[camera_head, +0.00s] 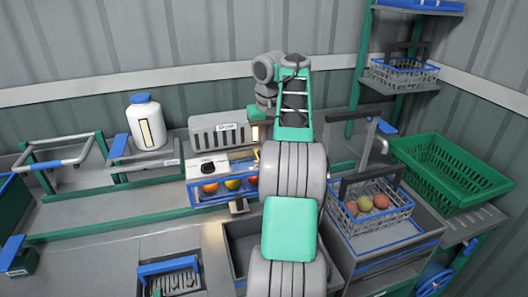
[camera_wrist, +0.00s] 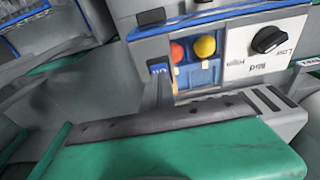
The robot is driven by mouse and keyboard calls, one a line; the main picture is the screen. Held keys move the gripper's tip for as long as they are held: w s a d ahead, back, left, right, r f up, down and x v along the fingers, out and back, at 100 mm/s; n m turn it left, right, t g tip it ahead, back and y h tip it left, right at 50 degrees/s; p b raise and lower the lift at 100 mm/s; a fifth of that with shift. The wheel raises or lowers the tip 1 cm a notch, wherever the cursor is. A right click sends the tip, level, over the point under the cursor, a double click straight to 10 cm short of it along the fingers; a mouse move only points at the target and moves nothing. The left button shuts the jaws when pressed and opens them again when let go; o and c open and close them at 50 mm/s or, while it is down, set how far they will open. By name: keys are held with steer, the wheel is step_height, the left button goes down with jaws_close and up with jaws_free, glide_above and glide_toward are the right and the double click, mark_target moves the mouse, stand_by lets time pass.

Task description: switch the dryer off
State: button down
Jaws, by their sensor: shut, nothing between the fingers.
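The dryer (camera_head: 218,138) is a grey slotted box with a label, standing on the bench left of my arm. Its black knob (camera_head: 207,168) sits on a white panel at its front left. In the wrist view the knob (camera_wrist: 268,40) appears at upper right, with Low, Med and High printed upside down around it. Its exact setting cannot be read. My gripper (camera_head: 256,132) is partly hidden by my arm, by the dryer's right end, apart from the knob. In the wrist view my green and grey gripper (camera_wrist: 165,120) fills the bottom; it is shut and empty.
Coloured balls (camera_head: 232,184) lie in the blue tray right of the knob. A white bottle (camera_head: 147,122) with a blue cap stands at left. A wire basket of fruit (camera_head: 345,221) and a green crate (camera_head: 410,165) are at right. The grey bench (camera_head: 110,215) has free room front left.

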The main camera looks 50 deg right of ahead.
steer(key=shift+f+b, duration=1)
stand_by(0.8)
steer(key=shift+r, duration=0.1)
step_height(320, 180, up, 7)
steer(key=p, duration=0.7)
steer(key=shift+r, duration=0.1)
